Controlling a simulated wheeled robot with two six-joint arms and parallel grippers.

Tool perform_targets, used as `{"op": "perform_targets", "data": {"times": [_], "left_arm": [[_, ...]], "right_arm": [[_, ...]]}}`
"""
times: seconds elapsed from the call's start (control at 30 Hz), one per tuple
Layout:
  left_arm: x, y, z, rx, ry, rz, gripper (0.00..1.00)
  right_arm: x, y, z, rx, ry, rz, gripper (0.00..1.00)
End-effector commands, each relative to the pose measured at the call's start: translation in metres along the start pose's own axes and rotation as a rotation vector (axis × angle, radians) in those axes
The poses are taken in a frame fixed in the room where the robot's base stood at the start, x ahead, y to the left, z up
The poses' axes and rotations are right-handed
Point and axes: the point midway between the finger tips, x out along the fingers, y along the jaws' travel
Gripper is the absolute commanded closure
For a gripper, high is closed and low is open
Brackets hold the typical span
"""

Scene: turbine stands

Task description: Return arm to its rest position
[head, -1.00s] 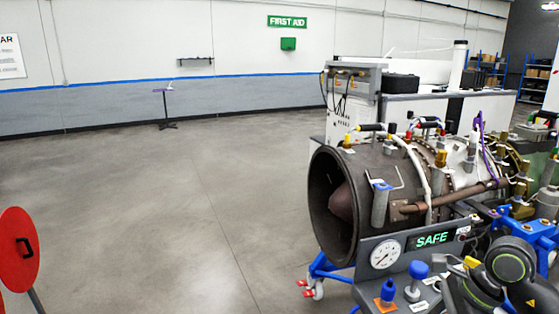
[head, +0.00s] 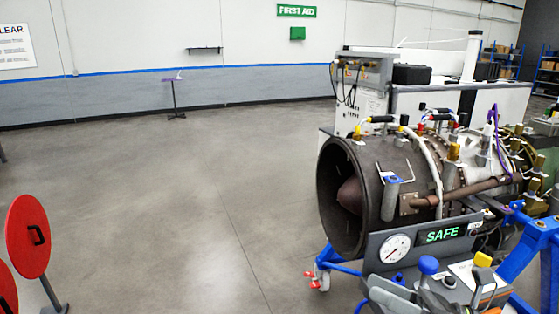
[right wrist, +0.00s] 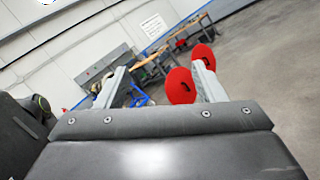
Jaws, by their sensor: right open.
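My right gripper (head: 432,288) is at the bottom right of the head view, in front of the turbine stand's control panel. In the right wrist view its two fingers (right wrist: 160,82) are spread apart with nothing held between them. The turbine engine (head: 395,185) lies on a blue stand (head: 345,268). Its panel carries a round gauge (head: 395,248), a lit green SAFE sign (head: 442,234) and a blue knob (head: 428,265). My gripper partly covers the panel's lower part. My left gripper is in neither view.
A white cabinet (head: 460,108) is behind the engine. A small table (head: 174,95) stands by the far wall. The middle floor is clear.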

Motion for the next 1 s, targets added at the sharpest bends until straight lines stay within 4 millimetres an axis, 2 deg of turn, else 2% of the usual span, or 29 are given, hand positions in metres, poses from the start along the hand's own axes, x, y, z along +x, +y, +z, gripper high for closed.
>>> {"op": "perform_targets", "data": {"times": [0.1,0.23,0.33,0.47,0.57,0.67,0.83,1.0], "left_arm": [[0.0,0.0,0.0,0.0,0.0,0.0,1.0],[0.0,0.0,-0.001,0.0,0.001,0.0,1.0],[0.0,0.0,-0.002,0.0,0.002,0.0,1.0],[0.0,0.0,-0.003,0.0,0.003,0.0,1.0],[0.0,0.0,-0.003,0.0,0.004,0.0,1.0],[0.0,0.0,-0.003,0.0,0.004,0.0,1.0],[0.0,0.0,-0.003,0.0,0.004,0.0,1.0],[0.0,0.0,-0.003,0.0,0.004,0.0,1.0]], "right_arm": [[-0.011,0.0,0.023,0.18,-0.248,-0.019,0.37],[-0.035,-0.011,0.043,0.385,-0.511,-0.061,0.37],[-0.06,-0.026,0.051,0.55,-0.708,-0.107,0.37],[-0.098,-0.05,0.046,0.77,-0.955,-0.188,0.37],[-0.13,-0.069,0.03,0.941,-1.139,-0.268,0.37],[-0.162,-0.085,0.004,1.113,-1.316,-0.361,0.37],[-0.21,-0.099,-0.062,1.4,-1.596,-0.556,0.37],[-0.245,-0.088,-0.142,1.668,-1.836,-0.799,0.37]]}}
